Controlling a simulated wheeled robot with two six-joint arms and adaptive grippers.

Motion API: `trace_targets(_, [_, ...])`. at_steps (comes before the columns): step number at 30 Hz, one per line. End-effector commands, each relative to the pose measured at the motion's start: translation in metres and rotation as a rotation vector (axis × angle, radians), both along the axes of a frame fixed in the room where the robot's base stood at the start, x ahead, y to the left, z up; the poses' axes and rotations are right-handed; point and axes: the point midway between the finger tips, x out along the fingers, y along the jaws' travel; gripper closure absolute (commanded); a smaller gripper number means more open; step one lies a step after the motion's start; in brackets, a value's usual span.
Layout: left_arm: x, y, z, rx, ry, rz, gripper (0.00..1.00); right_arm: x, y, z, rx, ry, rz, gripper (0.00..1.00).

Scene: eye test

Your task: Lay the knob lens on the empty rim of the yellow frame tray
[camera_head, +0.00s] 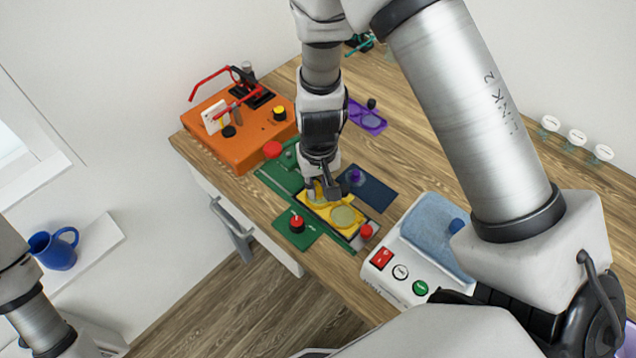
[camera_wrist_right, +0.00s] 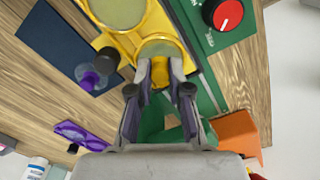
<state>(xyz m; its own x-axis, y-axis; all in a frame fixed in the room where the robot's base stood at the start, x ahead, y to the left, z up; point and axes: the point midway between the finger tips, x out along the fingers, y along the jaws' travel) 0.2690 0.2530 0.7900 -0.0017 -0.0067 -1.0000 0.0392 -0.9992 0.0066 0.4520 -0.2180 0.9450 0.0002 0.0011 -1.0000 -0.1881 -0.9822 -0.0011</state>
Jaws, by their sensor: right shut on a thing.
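The yellow frame tray (camera_head: 326,214) lies on a green board on the wooden table. Its near rim holds a pale green lens (camera_head: 343,216). My right gripper (camera_wrist_right: 160,73) is shut at the tray's other rim. It appears shut on the knob lens, whose pale yellow-green disc (camera_wrist_right: 160,48) shows just beyond the fingertips, at that rim. The fingers hide most of the knob, and I cannot tell whether the disc rests flat. A purple knobbed piece (camera_head: 355,175) stands on the dark blue mat (camera_head: 372,191) beside the tray. My left gripper is out of view.
A red knob (camera_head: 297,223) on green stands close to the tray. An orange box (camera_head: 260,130) with red levers is at the back left. A purple tray (camera_head: 367,118) lies farther back. A white button unit (camera_head: 400,272) stands right of the tray.

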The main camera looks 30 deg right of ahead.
Motion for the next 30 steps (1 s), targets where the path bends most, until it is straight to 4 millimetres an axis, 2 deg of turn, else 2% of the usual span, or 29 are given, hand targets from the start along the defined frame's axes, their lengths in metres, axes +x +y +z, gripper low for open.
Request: trace_targets(30, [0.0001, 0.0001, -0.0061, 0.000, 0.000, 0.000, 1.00, 0.0000, 0.0000, -0.0068, 0.000, 0.000, 0.000, 0.98])
